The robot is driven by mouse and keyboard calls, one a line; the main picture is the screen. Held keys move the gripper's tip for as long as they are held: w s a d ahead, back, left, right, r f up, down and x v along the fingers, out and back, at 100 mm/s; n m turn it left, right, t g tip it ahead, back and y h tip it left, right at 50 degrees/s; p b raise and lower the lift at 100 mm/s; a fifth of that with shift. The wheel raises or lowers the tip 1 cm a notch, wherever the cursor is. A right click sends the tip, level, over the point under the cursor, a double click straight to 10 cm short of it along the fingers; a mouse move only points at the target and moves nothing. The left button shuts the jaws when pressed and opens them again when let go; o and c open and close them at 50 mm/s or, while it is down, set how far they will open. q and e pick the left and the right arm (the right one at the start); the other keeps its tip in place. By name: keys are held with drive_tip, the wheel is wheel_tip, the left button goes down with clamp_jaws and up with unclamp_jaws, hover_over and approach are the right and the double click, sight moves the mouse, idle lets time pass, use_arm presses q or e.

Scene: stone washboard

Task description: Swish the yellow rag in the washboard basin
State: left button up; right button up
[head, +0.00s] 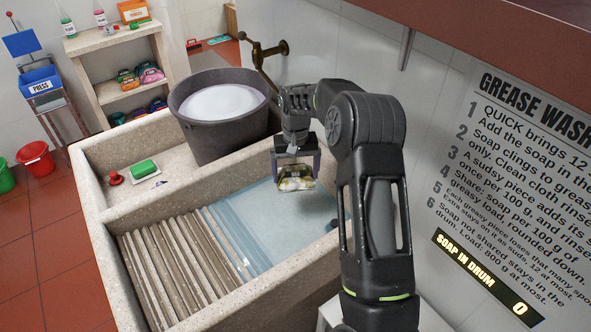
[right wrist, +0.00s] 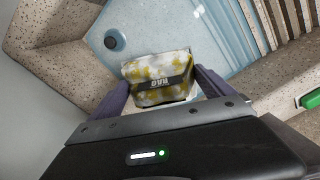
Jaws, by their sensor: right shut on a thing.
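The yellow rag (head: 297,184) is a small folded bundle, yellow with white patches. In the right wrist view the rag (right wrist: 160,80) shows a dark band with lettering. My right gripper (head: 296,170) is shut on it, with one finger on each side. It holds the rag over the washboard basin (head: 262,215), which has pale blue water in it. I cannot tell whether the rag touches the water. The ridged washboard slope (head: 170,265) runs down into the water from the left. My left gripper is not in view.
A brass tap (head: 265,52) is on the wall. A wall sign (head: 520,170) stands at right.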

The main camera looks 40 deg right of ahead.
wheel_tip(320, 180, down, 17)
drive_tip(key=b, duration=0.8)
drive_tip(key=shift+r+b, duration=0.15)
drive_tip(key=shift+b, duration=0.15)
drive_tip(key=shift+w+f+b, duration=0.15)
drive_tip(key=shift+f+b, duration=0.05)
drive_tip(key=shift+b, duration=0.1)
